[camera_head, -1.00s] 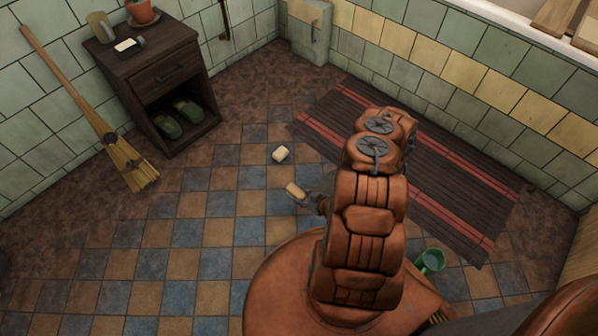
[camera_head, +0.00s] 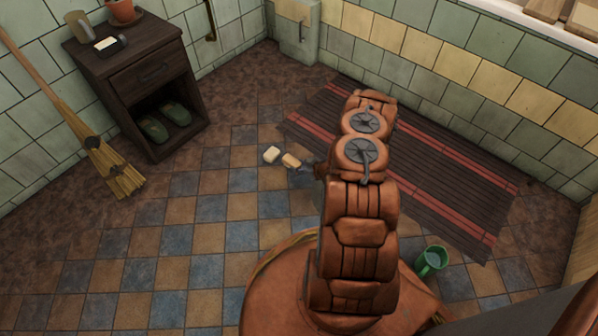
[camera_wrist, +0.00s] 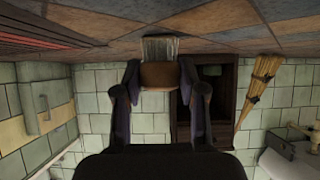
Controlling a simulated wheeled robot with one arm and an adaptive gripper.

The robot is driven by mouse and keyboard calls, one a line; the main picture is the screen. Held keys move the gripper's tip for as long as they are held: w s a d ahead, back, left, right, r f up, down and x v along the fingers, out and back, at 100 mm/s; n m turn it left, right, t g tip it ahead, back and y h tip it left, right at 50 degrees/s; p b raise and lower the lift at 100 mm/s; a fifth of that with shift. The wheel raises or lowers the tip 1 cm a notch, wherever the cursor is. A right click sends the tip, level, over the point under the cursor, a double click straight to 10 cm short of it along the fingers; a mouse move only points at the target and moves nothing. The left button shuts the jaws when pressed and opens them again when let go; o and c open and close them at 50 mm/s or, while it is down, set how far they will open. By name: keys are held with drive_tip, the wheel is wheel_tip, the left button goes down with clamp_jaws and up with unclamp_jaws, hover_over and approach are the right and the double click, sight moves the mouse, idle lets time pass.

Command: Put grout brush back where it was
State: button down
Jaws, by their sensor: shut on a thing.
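The grout brush (camera_head: 291,160) shows as a small tan block at the end of my arm, low over the tiled floor. My gripper (camera_head: 302,167) is shut on it; much of the gripper is small and dark in the head view. In the upside-down wrist view, the brush's brown wooden body (camera_wrist: 160,76) is between the two fingers of my gripper (camera_wrist: 160,82), with pale grey bristles (camera_wrist: 160,49) pointing away from them towards the floor. Whether the brush touches the floor I cannot tell.
A dark cabinet (camera_head: 151,107) with green slippers (camera_head: 166,125) on its lower shelf stands at the left wall, beside a leaning broom (camera_head: 96,150). A dark striped mat (camera_head: 440,175) lies right of my arm. A green mug (camera_head: 432,261) is at lower right. Floor at left is clear.

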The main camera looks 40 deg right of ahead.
drive_tip(key=shift+w+d+f, duration=0.1)
drive_tip(key=shift+w+d, duration=0.2)
drive_tip(key=shift+f+b, duration=1.05)
drive_tip(key=shift+f, duration=0.65)
drive_tip(key=shift+f, duration=0.15)
drive_tip(key=c, duration=0.7)
unclamp_jaws()
drive_tip(key=shift+o, duration=0.2)
